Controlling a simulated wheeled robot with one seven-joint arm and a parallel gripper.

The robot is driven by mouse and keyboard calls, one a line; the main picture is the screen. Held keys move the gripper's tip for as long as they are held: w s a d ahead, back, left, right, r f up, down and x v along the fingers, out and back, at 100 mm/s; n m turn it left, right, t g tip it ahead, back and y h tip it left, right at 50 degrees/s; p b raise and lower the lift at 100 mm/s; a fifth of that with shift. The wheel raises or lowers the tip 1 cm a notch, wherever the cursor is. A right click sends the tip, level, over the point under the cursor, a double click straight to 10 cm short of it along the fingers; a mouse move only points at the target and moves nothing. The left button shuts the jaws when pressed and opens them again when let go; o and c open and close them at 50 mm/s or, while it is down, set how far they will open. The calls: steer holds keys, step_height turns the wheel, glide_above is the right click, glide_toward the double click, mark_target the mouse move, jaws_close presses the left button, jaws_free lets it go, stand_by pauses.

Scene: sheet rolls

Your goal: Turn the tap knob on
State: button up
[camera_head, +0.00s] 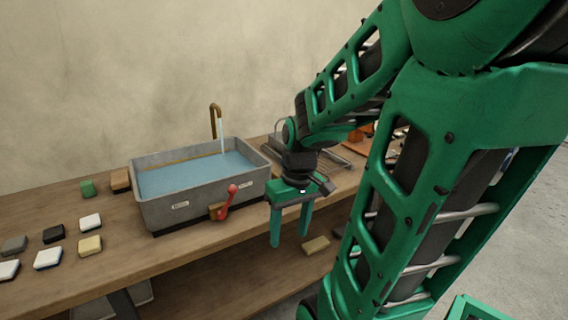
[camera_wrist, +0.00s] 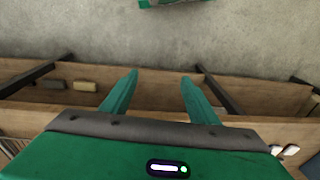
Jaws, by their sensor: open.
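The red tap knob (camera_head: 229,198) is a lever on the front wall of the grey basin (camera_head: 185,213), tilted with its round end up. A brass spout (camera_head: 214,121) rises behind the basin, and a pale stream of water (camera_head: 222,141) falls from it into the blue water (camera_head: 195,174). My gripper (camera_head: 290,237) is open and empty, fingers pointing down, to the right of the knob and apart from it, by the bench's front edge. In the wrist view my gripper (camera_wrist: 160,75) shows both fingers spread with nothing between them. The knob does not show there.
The wooden bench (camera_head: 60,215) carries several small blocks and sponges left of the basin, such as a yellow one (camera_head: 90,244). A metal rack (camera_head: 333,156) stands to the right. A lower shelf (camera_head: 225,275) holds a tan block (camera_head: 315,245). Bare floor (camera_wrist: 230,35) shows in the wrist view.

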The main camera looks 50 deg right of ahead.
steer(key=w+d+f+n+t+y, duration=0.35)
steer(key=w+f, duration=0.35)
steer(key=w, duration=0.5)
steer(key=w+d+t, duration=0.2)
steer(key=d+t, duration=0.1)
steer(key=d, duration=0.1)
steer(key=w+d+r+t, duration=0.1)
steer(key=w+d+t, duration=0.2)
steer(key=d, duration=0.2)
steer(key=w+d+n+t, duration=0.1)
steer(key=w+d+t, duration=0.2)
steer(key=d, duration=0.1)
steer(key=shift+d+r, duration=0.3)
steer(key=s+d+r+m+t+h, duration=0.1)
steer(key=d+r+t+h, duration=0.1)
steer(key=d, duration=0.4)
steer(key=s+d+r+m+t+h, duration=0.2)
steer(key=d+t+h, duration=0.1)
steer(key=d, duration=0.2)
steer(key=w, duration=1)
steer(key=shift+w+d+f, duration=0.15)
steer(key=shift+w+d, duration=0.25)
steer(key=c, duration=1.1)
steer(key=shift+o, duration=0.2)
